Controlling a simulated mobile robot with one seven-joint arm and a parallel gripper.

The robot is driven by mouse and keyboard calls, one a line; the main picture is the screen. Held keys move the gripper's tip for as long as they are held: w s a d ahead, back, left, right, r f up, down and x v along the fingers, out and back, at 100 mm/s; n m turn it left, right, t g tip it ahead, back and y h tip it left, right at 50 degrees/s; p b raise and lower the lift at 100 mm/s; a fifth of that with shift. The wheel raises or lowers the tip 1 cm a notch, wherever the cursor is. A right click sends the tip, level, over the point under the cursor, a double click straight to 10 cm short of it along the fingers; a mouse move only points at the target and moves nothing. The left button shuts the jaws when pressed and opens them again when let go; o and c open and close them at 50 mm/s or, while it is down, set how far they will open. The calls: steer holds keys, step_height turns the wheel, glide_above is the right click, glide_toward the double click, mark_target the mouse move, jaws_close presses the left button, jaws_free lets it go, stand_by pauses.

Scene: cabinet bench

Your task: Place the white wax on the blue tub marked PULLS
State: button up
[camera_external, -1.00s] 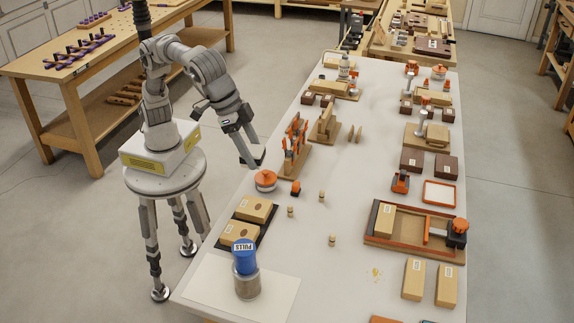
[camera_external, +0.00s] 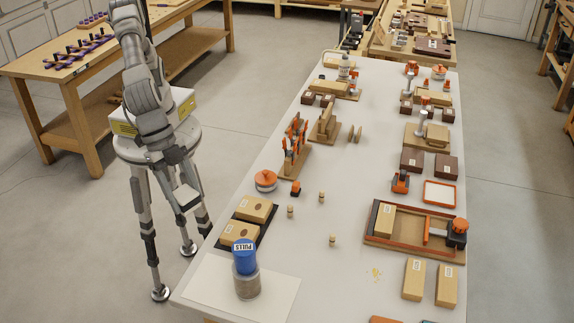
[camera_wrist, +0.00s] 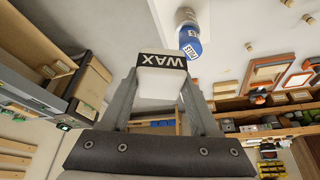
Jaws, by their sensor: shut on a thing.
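The white wax (camera_wrist: 160,82), a block with a black band reading WAX, is between my gripper's (camera_wrist: 159,90) two fingers in the wrist view. My gripper (camera_external: 184,198) is shut on it, left of the bench and over the floor in the external view. The wax is hard to make out there. The blue tub (camera_external: 244,258) marked PULLS is at the bench's near left, with a clear jar of brown contents (camera_external: 247,286) directly below it. The tub also shows in the wrist view (camera_wrist: 190,42), beyond the wax and apart from it.
A pale sheet (camera_external: 205,287) lies under the jar. Two wooden blocks on a dark tray (camera_external: 249,233) stand just behind the tub. An orange-topped round item (camera_external: 265,180) and small wooden pegs (camera_external: 332,240) are farther back. The bench's middle is mostly clear.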

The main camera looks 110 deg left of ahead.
steer(key=f, duration=0.3)
steer(key=shift+w, duration=0.25)
steer(key=p, duration=0.2)
glide_toward(249, 251)
steer(key=shift+w+d+f, duration=0.4)
steer(key=shift+w+f, duration=0.25)
steer(key=shift+w, duration=0.25)
steer(key=shift+f, duration=2.3)
steer(key=o, duration=1.4)
steer(key=shift+r, duration=0.1)
steer(key=shift+r, duration=0.1)
steer(key=shift+r+p, duration=0.25)
steer(key=shift+p, duration=0.05)
steer(key=b+v, duration=0.1)
steer(key=v, duration=1)
steer(key=shift+s+a+r, duration=0.1)
steer(key=shift+s+r, duration=0.05)
steer(key=shift+r, duration=0.1)
steer(key=shift+r, duration=0.1)
